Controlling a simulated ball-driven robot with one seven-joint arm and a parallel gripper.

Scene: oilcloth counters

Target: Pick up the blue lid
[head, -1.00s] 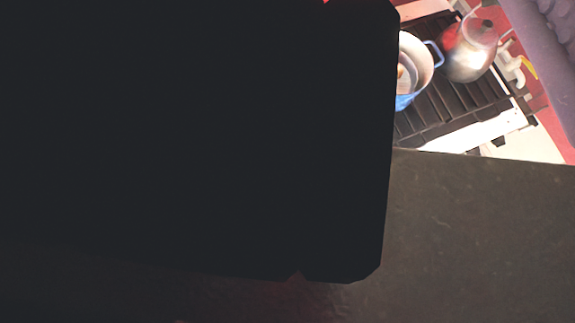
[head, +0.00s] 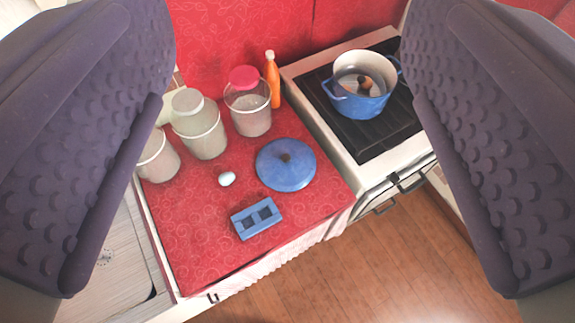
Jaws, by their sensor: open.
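The blue lid (head: 287,168) is round with a dark knob at its middle. It lies flat on the red oilcloth counter (head: 203,262), towards its right side by the stove. My gripper (head: 290,290) is open and empty. Its two dark, studded fingers frame the left and right of the view, with the lid in the gap between them, farther off and untouched. The lid's top is in full view.
A blue pot (head: 358,104) stands on the stove (head: 372,140). A white egg-like object (head: 227,179) and a blue block with two square openings (head: 256,218) lie near the lid. Jars (head: 200,133) and an orange bottle (head: 272,80) stand behind. Wooden floor (head: 370,275) is clear in front.

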